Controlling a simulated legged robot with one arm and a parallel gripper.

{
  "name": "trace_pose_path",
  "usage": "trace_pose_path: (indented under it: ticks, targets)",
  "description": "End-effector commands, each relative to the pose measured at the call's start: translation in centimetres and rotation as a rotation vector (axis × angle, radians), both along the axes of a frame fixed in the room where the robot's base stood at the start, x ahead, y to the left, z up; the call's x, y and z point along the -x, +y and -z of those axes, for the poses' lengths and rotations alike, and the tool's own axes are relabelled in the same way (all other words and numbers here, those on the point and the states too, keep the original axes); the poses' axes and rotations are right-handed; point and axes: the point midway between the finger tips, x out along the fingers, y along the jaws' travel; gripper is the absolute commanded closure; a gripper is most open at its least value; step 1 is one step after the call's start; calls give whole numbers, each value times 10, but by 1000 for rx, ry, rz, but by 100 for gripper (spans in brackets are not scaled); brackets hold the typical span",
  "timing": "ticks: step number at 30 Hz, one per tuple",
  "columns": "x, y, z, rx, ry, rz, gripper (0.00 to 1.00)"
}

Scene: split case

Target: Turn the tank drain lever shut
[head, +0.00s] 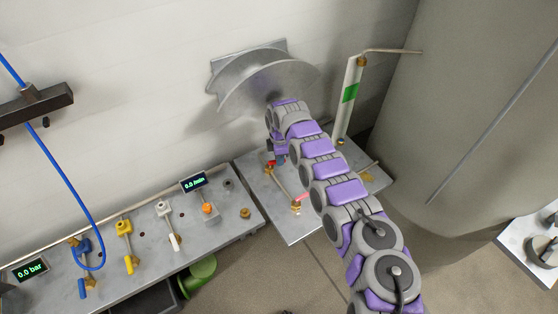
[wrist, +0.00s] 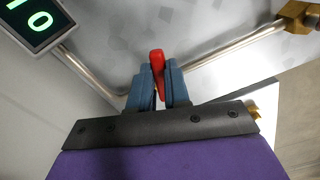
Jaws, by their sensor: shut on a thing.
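My gripper (wrist: 156,88) has its two blue-grey fingers shut on a red lever (wrist: 157,62), whose end sticks out beyond the fingertips. In the head view my gripper (head: 272,157) points down over the far left of a grey plate, where a little of the red lever (head: 270,164) shows above a brass fitting. Most of that lever and its valve body are hidden by the fingers. A second, pinkish-red handle (head: 304,197) sits by a brass fitting (head: 296,206) nearer the plate's front. I cannot tell from the frames which one is the tank drain lever.
The grey plate (head: 297,229) carries thin pipes and a sight tube (head: 348,97) with a green band, beside a large tank (head: 460,110). A bench (head: 215,232) with several valves and a display (head: 194,183) stands left. A curved metal guard (head: 262,80) is behind my arm.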

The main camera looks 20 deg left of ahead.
Motion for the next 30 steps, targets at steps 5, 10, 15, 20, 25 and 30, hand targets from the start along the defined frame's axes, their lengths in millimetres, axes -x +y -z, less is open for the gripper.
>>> trace_pose_path:
  ticks: [5,10,15,20,25,30]
  targets:
    - [-5,1,1,0,-4,-59,100]
    - [-6,1,0,1,-3,-86,100]
    - [-6,0,0,2,-4,-92,100]
    - [-7,0,-1,1,-5,-91,100]
    - [-7,1,-1,0,-6,-91,77]
    - [-5,1,-1,0,-5,-93,60]
